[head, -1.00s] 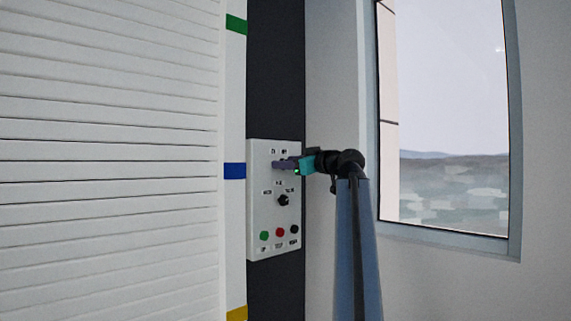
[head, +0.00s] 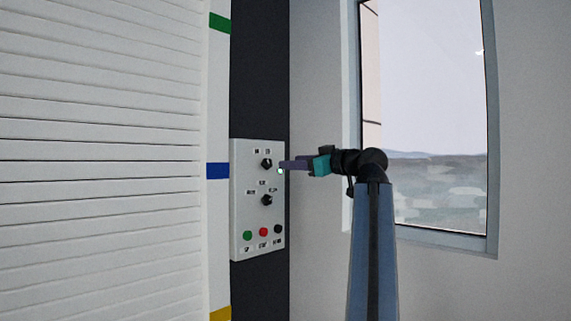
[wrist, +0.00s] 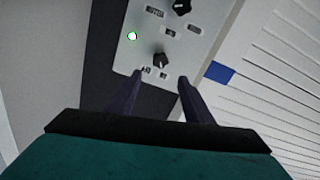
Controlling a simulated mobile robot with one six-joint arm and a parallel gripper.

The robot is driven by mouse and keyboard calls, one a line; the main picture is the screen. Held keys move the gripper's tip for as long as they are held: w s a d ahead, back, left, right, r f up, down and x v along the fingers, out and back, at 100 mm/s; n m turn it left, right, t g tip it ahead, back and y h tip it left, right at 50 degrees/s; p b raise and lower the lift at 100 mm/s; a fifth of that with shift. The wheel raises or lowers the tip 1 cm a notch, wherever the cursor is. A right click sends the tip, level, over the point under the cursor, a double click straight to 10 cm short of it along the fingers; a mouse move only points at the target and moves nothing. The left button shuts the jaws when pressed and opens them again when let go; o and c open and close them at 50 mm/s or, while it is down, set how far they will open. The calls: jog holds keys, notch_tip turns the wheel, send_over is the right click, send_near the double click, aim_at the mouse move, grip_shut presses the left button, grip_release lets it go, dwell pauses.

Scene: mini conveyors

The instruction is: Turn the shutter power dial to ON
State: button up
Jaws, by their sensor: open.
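A pale control panel (head: 240,185) on a dark post carries two black dials. The upper dial (head: 266,164) has two small labels above it, too small to read surely; I take it as the power dial. My gripper (head: 281,165) is open and empty just right of it, fingers pointing at the panel. In the wrist view the panel is upside down. The upper dial (wrist: 162,60) lies just beyond and between the fingertips (wrist: 160,75), apparently not touched. A white line marks its knob; which label it points at is unclear.
The lower dial (head: 267,200) sits below, with green (head: 247,236), red (head: 263,232) and black (head: 278,229) buttons under it. A small bright light (head: 281,171) shows at the panel's right edge. The slatted shutter (head: 100,160) stands left; a window (head: 430,120) is right.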

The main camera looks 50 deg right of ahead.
jog(key=shift+s+a, duration=0.1)
jog(key=shift+s, duration=1.25)
